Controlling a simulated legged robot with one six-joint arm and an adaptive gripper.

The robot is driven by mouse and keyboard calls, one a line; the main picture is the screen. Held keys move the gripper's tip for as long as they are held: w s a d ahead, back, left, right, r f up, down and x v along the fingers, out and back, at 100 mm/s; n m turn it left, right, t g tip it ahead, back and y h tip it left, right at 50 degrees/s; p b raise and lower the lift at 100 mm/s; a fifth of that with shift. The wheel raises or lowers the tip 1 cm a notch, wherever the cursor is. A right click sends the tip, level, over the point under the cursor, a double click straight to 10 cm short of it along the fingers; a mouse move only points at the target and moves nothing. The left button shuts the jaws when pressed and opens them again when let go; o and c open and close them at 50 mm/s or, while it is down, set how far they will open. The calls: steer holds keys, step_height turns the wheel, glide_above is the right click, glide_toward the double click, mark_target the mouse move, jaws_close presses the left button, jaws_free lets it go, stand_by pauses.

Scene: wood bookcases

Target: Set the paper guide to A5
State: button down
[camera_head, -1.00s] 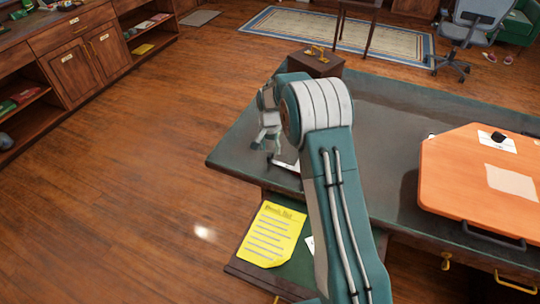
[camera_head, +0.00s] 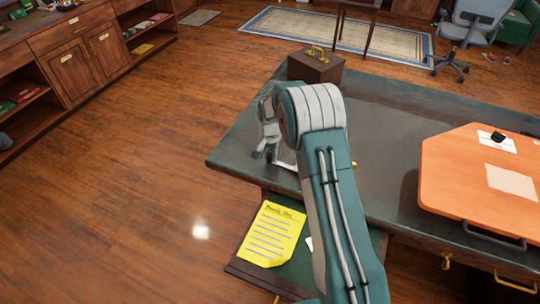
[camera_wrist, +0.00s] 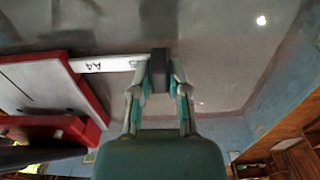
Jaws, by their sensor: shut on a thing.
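In the wrist view, a white ruler bar (camera_wrist: 112,64) with a printed "A4" mark sticks out from a red-edged pale device (camera_wrist: 45,90). The paper guide, a dark block (camera_wrist: 158,64), is at the bar's outer end. My gripper (camera_wrist: 158,84) is shut on this block, one finger on each side. No A5 mark can be read. In the head view my gripper (camera_head: 266,150) is low over the left part of the dark desk (camera_head: 240,150). A bit of the white bar (camera_head: 287,164) shows beside it; my arm hides most of the device.
A wooden box (camera_head: 315,68) with a brass handle stands at the desk's back edge. An orange board (camera_head: 450,190) with papers lies at the right. A yellow sheet (camera_head: 272,235) lies on a lower surface in front. Open floor (camera_head: 130,190) lies to the left.

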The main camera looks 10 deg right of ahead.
mark_target(283, 166)
steer(key=s+d, duration=0.3)
steer(key=shift+d+f, duration=0.1)
steer(key=shift+d, duration=0.2)
steer(key=c, duration=0.6)
jaws_free()
step_height(283, 166, up, 12)
steer(key=shift+w+f, duration=0.1)
